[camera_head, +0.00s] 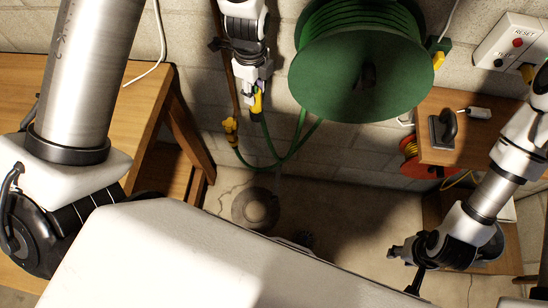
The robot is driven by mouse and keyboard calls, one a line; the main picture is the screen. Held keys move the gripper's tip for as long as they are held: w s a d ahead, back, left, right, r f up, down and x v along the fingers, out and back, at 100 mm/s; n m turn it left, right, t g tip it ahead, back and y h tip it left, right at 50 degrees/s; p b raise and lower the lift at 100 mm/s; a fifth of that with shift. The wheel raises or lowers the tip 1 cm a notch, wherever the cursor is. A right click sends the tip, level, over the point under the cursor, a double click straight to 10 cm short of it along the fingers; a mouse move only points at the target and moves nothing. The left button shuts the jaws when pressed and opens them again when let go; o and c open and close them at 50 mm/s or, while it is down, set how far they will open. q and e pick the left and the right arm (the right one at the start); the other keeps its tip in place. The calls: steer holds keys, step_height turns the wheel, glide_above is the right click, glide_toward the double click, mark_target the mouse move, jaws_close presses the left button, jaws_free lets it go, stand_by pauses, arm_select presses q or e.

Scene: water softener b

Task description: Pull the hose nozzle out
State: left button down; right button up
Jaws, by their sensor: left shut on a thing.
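The hose nozzle (257,103) is a small yellow piece at the end of a green hose (264,138). My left gripper (260,88) is shut on the nozzle, in front of the block wall and left of the reel. The gripper covers the nozzle's upper part. The green hose reel (350,70) hangs on the wall, and the hose loops down between the nozzle and the reel. My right gripper (402,272) is at the lower right, away from the nozzle. It is dark and small, and its jaw opening is unclear.
A copper-coloured pipe with a yellow valve (231,130) runs beside my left gripper. A wooden workbench (150,105) stands at left. A wooden shelf (440,105) and an orange cord reel (415,155) are at right. A reset box (510,45) is on the wall.

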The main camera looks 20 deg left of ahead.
arm_select(q)
step_height(320, 180, up, 6)
steer(key=p, duration=0.5)
steer(key=shift+r, duration=0.25)
steer(key=shift+f, duration=0.1)
